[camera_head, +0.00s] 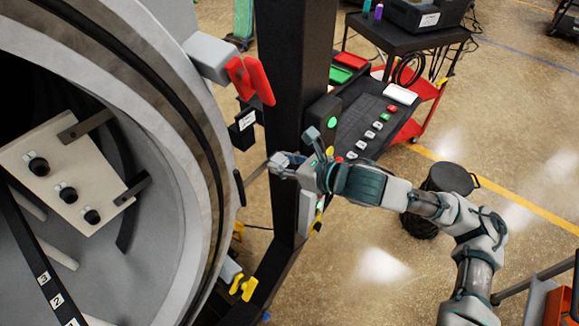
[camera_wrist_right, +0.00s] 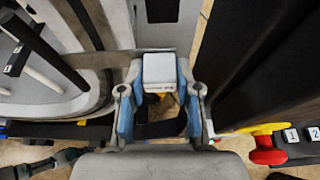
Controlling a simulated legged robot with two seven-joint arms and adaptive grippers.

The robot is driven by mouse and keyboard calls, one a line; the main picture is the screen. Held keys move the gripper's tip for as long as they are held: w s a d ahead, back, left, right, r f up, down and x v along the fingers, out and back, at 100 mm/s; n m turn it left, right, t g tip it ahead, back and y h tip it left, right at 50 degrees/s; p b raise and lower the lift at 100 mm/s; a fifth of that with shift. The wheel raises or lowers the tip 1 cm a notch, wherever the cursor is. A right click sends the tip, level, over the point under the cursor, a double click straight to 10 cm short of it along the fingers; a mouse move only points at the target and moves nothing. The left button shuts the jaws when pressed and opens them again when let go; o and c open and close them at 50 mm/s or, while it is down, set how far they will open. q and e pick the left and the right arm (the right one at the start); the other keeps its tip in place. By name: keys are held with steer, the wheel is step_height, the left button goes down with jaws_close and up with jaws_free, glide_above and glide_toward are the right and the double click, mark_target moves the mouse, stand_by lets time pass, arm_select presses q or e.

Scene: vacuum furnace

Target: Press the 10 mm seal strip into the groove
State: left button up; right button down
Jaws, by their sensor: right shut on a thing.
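The round furnace opening fills the left of the head view, with a pale rim (camera_head: 165,60) and a dark curved band running along it. I cannot make out whether the band is the groove or a seated strip. My right gripper (camera_head: 277,165) is beside the rim's right edge. In the right wrist view its fingers (camera_wrist_right: 160,85) are shut on a small light grey block (camera_wrist_right: 162,70). My left gripper is out of view.
A black post (camera_head: 292,75) stands close behind my right gripper. A sloped button panel (camera_head: 370,125) is to its right. A red latch (camera_head: 250,80) juts from the rim. A black bin (camera_head: 450,180) stands behind my right arm.

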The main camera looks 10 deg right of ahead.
steer(key=shift+w+a+b, duration=0.45)
steer(key=shift+w+a, duration=0.1)
steer(key=shift+w, duration=0.35)
steer(key=shift+w+a, duration=0.45)
steer(key=shift+a, duration=0.05)
steer(key=shift+w+a+p, duration=0.95)
steer(key=shift+w+a, duration=0.25)
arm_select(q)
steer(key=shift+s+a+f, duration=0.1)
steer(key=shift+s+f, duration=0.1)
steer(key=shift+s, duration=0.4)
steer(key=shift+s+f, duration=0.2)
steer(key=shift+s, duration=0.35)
arm_select(e)
steer(key=shift+a, duration=0.15)
steer(key=shift+w+a, duration=0.1)
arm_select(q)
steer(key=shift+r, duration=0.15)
arm_select(e)
steer(key=shift+r, duration=0.1)
arm_select(q)
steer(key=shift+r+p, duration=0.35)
steer(key=shift+p, duration=0.2)
arm_select(e)
steer(key=shift+r, duration=0.15)
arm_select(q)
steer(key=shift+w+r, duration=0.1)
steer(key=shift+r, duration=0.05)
